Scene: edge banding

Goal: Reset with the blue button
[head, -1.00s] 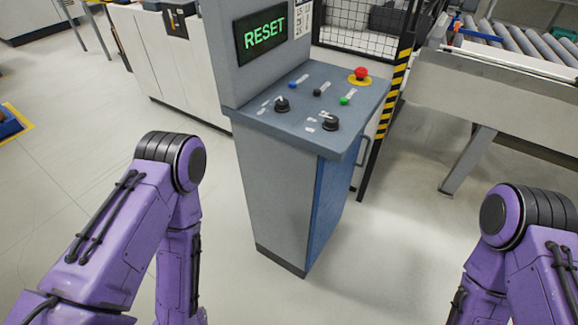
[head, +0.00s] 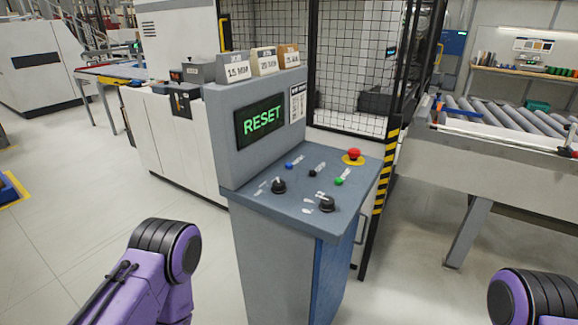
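The grey control console (head: 265,207) stands ahead of me, near the middle of the head view. Its screen (head: 262,120) reads RESET in green letters. The small blue button (head: 289,166) is on the left of the sloped panel, towards the back. A black switch (head: 311,173) and a green button (head: 339,181) are to its right. A red mushroom button (head: 354,154) on a yellow base is at the back right. Two black knobs (head: 279,187) are nearer the front. Only purple parts of my two arms show, low at left and right; both grippers are out of view.
Labelled card holders (head: 265,62) stand on top of the console. A black mesh fence (head: 360,70) and a yellow-black striped post (head: 384,165) are behind it. A roller conveyor (head: 500,115) is at the right. The floor (head: 90,220) at left is clear.

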